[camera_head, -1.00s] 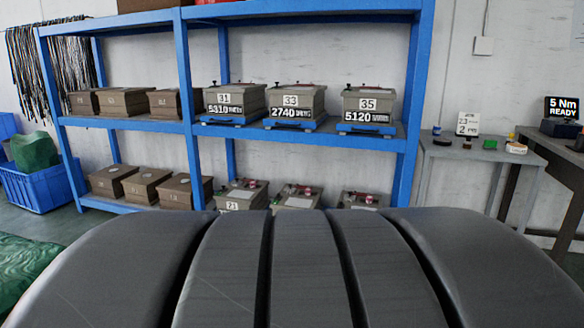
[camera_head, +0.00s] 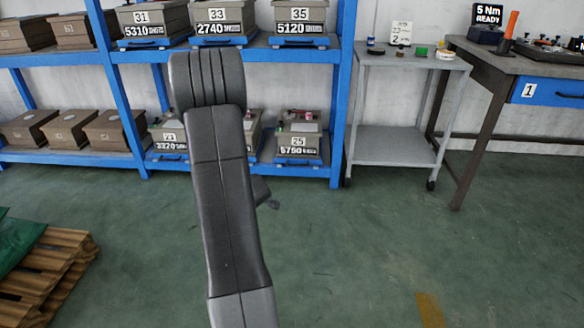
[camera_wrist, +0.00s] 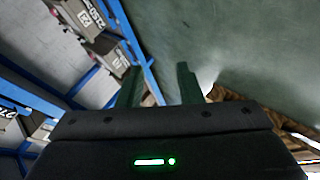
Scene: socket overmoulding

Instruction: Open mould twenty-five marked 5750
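Mould 25, marked 5750 (camera_head: 298,142), is a grey box on a blue base at the right end of the lower shelf. Red and pale fittings show on its top, and its lid looks shut. My gripper (camera_wrist: 158,80) is open and empty in the wrist view, its two dark fingers apart above green floor. Grey labelled boxes lie to its left there, tilted in the picture; I cannot surely tell which is mould 25. In the head view my arm stands in front of the shelf, left of mould 25, and hides part of the mould between 21 and 25.
Moulds 31 (camera_head: 153,24), 33 (camera_head: 218,20) and 35 (camera_head: 300,20) stand on the upper shelf. Mould 21 (camera_head: 168,140) is left of my arm. A grey trolley (camera_head: 395,145) and workbench stand right, a wooden pallet (camera_head: 45,270) left. The floor before the shelf is clear.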

